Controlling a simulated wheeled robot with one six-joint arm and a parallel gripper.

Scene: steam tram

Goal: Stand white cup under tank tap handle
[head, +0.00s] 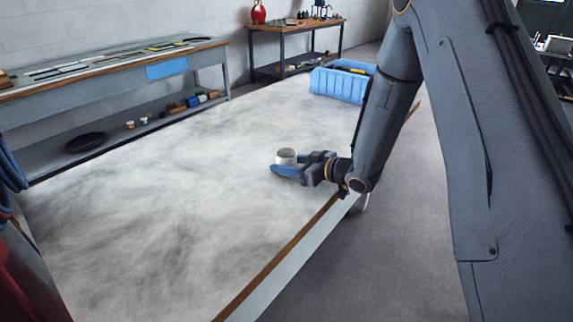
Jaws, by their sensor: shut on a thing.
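The white cup (286,155) is upright in my gripper (287,168), near the middle of the head view. The gripper's blue fingers are shut on the cup, and the near finger hides its lower part. The cup is over the large pale tabletop (150,205), close to its right edge. I cannot tell whether its base touches the top. I see no tank or tap handle in this view.
A blue crate (335,86) stands at the table's far end. The rest of the top is bare. A workbench (110,70) with tools runs along the wall at left, and a small bench (290,28) with a red vessel (258,13) stands behind.

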